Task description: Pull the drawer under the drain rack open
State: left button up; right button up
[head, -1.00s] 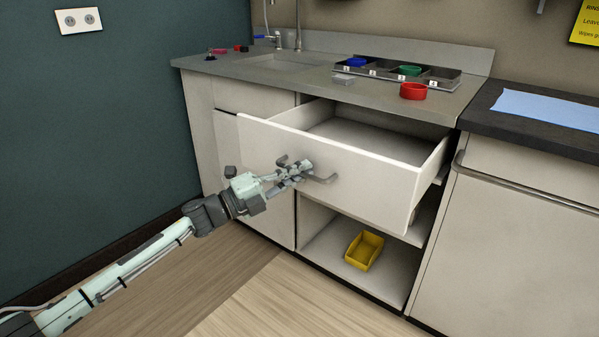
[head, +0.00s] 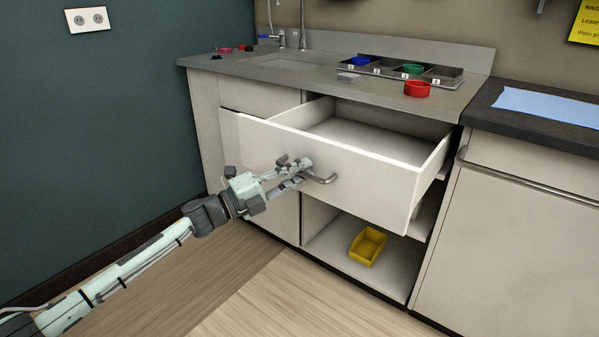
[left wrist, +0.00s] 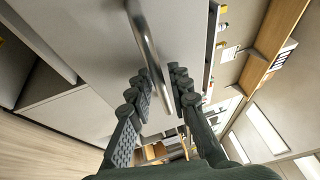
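The white drawer (head: 350,178) under the counter stands well open, its inside visible and empty where I can see. Its grey bar handle (head: 322,180) is on the front and also shows in the left wrist view (left wrist: 146,40). My left gripper (head: 304,172) is at the handle. In the left wrist view its two fingers (left wrist: 163,76) are apart, with the bar between them and space beside it. I cannot tell whether either finger touches the bar. The drain rack (head: 441,75), a grey tray with numbered compartments, sits on the counter above. My right gripper is not in view.
A yellow bin (head: 367,246) stands on the open shelf below the drawer. A red ring (head: 417,89) and a small grey block (head: 348,77) lie on the counter before the rack. A dark-topped cabinet (head: 535,110) stands at right. The floor at front is clear.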

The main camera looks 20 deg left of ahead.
pick_arm(q)
jog(key=shift+s, duration=0.1)
jog(key=v, duration=1.2)
jog(key=shift+f, duration=0.1)
